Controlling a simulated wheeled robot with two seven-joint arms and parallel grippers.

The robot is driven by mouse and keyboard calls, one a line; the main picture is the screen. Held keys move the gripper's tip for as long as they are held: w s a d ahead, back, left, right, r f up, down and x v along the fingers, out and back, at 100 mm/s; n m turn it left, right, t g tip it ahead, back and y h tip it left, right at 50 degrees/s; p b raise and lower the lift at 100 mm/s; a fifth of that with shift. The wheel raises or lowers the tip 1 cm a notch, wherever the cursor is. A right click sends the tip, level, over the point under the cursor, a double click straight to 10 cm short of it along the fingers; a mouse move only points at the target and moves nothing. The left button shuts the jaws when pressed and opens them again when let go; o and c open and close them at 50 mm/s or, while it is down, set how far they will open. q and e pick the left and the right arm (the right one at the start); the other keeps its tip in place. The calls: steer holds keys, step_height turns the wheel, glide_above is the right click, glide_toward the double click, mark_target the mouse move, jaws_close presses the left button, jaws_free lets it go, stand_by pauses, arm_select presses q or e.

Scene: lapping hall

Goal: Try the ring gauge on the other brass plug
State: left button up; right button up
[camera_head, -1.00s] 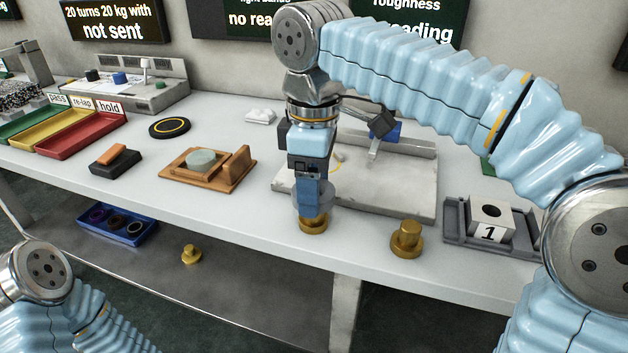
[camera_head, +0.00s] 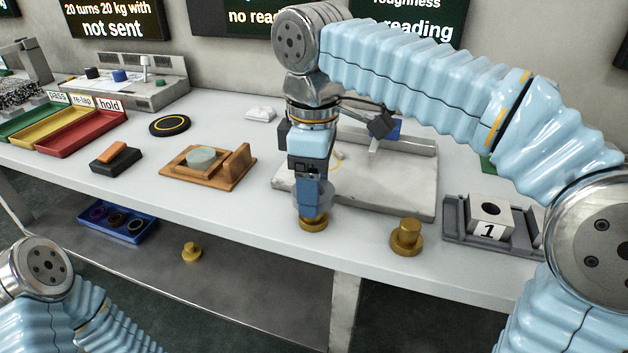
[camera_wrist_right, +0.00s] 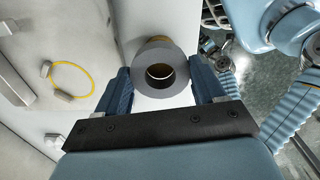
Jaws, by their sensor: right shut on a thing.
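My right gripper (camera_head: 311,205) points straight down and is shut on the ring gauge (camera_head: 326,196). In the right wrist view the grey ring gauge (camera_wrist_right: 141,85) sits between the two blue fingers. The gripper and ring are directly over a brass plug (camera_head: 313,224) near the table's front edge. Only the plug's wide lower part shows in the head view; its top is hidden. Brass shows behind the ring and in its bore in the wrist view. I cannot tell how far the ring is down on it. Another brass plug (camera_head: 407,237) stands upright to the right. My left gripper is out of view.
A grey stone plate (camera_head: 400,200) lies behind the gripper. A grey holder with a block marked 1 (camera_head: 491,216) is at the right. A wooden stand (camera_head: 179,172) is to the left. A third brass plug (camera_head: 191,252) and a blue tray (camera_head: 90,225) are on the lower shelf.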

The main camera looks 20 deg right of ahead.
stand_by(0.4)
steer(key=o, duration=1.2)
step_height(320, 180, up, 8)
steer(key=shift+f+p, duration=0.25)
steer(key=shift+p, duration=0.25)
